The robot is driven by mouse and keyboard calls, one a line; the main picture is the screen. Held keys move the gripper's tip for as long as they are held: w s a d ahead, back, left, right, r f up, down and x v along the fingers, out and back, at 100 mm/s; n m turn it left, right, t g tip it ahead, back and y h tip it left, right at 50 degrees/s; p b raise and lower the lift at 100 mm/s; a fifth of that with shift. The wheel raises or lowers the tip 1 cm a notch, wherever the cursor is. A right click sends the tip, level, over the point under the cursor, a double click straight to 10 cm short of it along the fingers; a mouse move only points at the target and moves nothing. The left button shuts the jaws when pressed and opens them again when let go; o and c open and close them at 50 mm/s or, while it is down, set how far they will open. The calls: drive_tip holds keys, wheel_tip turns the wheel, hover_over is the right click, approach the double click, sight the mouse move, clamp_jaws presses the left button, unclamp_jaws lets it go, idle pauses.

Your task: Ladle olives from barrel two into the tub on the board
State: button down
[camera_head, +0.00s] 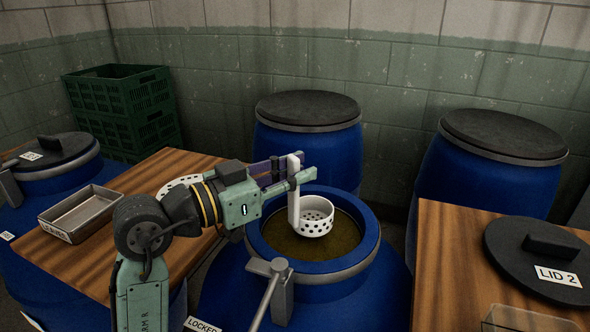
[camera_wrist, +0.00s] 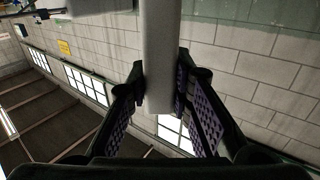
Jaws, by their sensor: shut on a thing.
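My gripper (camera_head: 288,175) is shut on the upright handle of a white ladle (camera_head: 313,218); the wrist view also shows the pale handle (camera_wrist: 160,50) between the purple-padded fingers (camera_wrist: 160,88). The ladle's perforated cup hangs upright within the mouth of the open blue barrel (camera_head: 370,240), above or at its dark olive-brown contents (camera_head: 320,248). I see no olives in the cup; its exact height is unclear. A lid marked LID 2 (camera_head: 535,255) lies on the right wooden board (camera_head: 440,260). A clear tub (camera_head: 530,318) is partly visible at the bottom right edge.
A labelled metal tray (camera_head: 85,212) sits on the left wooden board (camera_head: 40,255). A white perforated item (camera_head: 178,184) is partly behind my arm. Lidded blue barrels (camera_head: 308,110) stand behind and left. Green crates (camera_head: 120,105) are stacked at back left. A LOCKED label (camera_head: 203,325) shows in front.

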sight(291, 205)
drive_tip(key=shift+f+b, duration=2.65)
drive_tip(key=shift+f, duration=0.5)
drive_tip(key=shift+r, duration=0.1)
drive_tip(key=shift+r+p, duration=4.4)
drive_tip(key=shift+r, duration=1.75)
